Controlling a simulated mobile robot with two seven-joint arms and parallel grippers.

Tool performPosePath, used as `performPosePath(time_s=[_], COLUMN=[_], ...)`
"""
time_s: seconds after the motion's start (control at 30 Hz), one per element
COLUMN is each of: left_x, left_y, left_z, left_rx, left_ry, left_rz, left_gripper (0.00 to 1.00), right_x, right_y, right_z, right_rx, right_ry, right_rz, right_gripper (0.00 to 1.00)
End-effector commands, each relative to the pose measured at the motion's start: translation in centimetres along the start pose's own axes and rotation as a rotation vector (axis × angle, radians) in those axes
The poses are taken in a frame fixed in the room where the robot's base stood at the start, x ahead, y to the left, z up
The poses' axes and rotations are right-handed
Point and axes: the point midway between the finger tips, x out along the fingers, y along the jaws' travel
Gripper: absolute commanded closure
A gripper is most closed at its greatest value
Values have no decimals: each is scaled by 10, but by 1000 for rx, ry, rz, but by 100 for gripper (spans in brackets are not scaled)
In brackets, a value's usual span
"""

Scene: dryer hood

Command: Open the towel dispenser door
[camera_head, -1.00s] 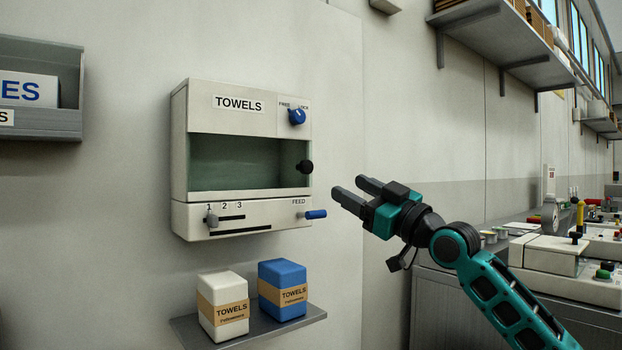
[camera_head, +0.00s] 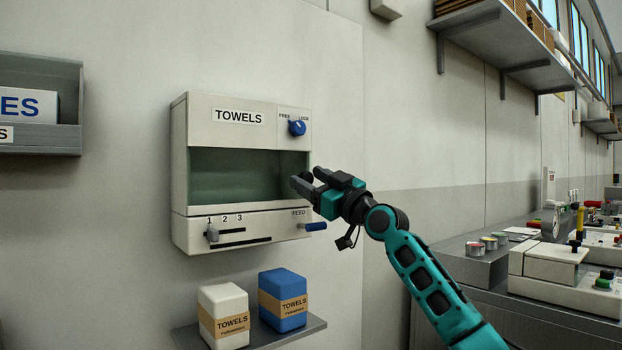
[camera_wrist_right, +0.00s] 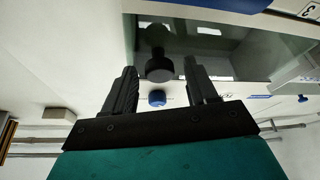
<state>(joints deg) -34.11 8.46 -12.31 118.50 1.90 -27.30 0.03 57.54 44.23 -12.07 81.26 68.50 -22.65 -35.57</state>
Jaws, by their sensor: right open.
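The towel dispenser (camera_head: 200,105) hangs on the wall. Its glass door (camera_head: 235,175) looks shut. A blue lock knob (camera_head: 297,128) sits at its upper right, under the words FREE and LOCK. The door's black knob (camera_wrist_right: 159,69) shows in the right wrist view, beyond and between my fingertips; in the head view my gripper hides it. My right gripper (camera_head: 306,179) is open at the door's right edge, and its fingers (camera_wrist_right: 161,82) show apart in the wrist view. I cannot tell whether they touch the knob. My left gripper is not in view.
A blue feed lever (camera_head: 316,226) sticks out just below my right gripper. A grey slider (camera_head: 212,234) is at lower left. A shelf (camera_head: 313,327) below holds a white towel pack (camera_head: 224,312) and a blue one (camera_head: 284,298). A grey bin (camera_head: 66,139) hangs at left.

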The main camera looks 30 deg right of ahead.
Motion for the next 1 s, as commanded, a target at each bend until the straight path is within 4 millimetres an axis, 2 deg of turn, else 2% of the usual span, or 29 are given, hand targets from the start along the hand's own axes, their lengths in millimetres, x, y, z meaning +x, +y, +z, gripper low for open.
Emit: performPosePath(time_s=[0.33,0.9,1.0], left_x=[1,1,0], left_y=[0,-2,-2], left_z=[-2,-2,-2], left_rx=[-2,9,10], left_ry=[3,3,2], left_rz=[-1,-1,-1], left_gripper=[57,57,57], right_x=[4,3,3], right_y=[0,0,0], right_z=[0,0,0], right_rx=[0,0,0], right_ry=[1,0,0], right_rz=[0,0,0], right_gripper=[43,96,100])
